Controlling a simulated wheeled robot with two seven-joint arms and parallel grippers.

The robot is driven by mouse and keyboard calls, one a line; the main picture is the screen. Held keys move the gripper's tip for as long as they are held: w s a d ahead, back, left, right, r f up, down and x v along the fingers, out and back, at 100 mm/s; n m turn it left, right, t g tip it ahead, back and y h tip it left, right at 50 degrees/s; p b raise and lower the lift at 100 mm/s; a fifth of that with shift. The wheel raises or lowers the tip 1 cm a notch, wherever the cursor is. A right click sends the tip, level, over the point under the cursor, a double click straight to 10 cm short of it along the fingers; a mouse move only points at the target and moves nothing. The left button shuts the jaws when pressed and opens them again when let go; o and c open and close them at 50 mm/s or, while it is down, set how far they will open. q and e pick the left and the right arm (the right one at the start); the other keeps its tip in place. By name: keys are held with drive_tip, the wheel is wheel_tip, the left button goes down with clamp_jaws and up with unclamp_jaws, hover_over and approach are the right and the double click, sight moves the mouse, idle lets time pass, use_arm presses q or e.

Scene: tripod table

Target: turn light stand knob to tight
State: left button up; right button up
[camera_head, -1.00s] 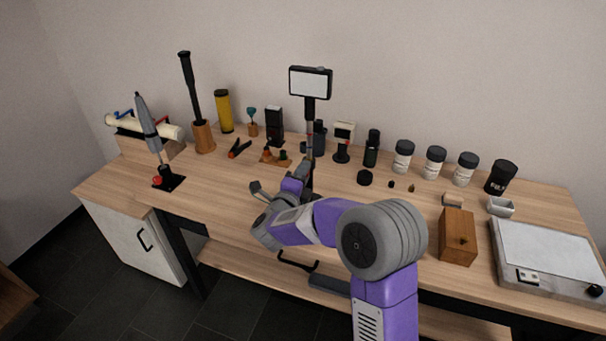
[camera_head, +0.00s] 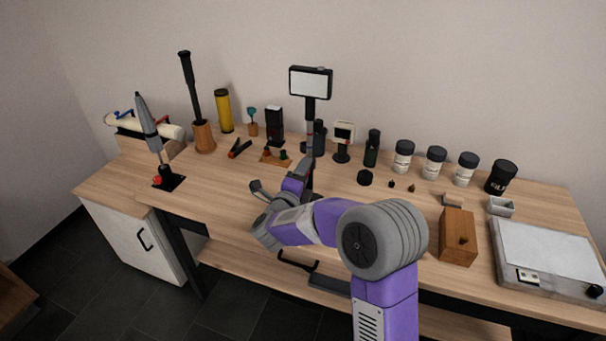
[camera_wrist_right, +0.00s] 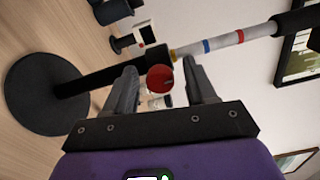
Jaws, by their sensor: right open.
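The light stand (camera_head: 310,110) stands upright on the table, with a bright rectangular panel at its top. In the right wrist view its dark pole (camera_wrist_right: 100,73) lies sideways, with a round black base (camera_wrist_right: 45,95) at left and red, blue and white bands farther along. A red knob (camera_wrist_right: 160,78) sits on the pole. My right gripper (camera_wrist_right: 163,80) is open, with one finger on each side of the knob; I cannot tell whether either touches it. In the head view my right gripper (camera_head: 303,172) is at the lower pole, its fingertips partly hidden. My left gripper is out of view.
A small white-faced device (camera_head: 344,131) and a dark bottle (camera_head: 372,148) stand right of the pole. A clamp (camera_head: 239,149) and a small wooden board (camera_head: 270,160) lie left of it. A wooden block (camera_head: 458,238) is at front right. The front-left tabletop is mostly clear.

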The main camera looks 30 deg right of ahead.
drive_tip(key=p+v, duration=0.1)
drive_tip(key=v, duration=0.6)
drive_tip(key=shift+s+a, duration=0.2)
idle(0.4)
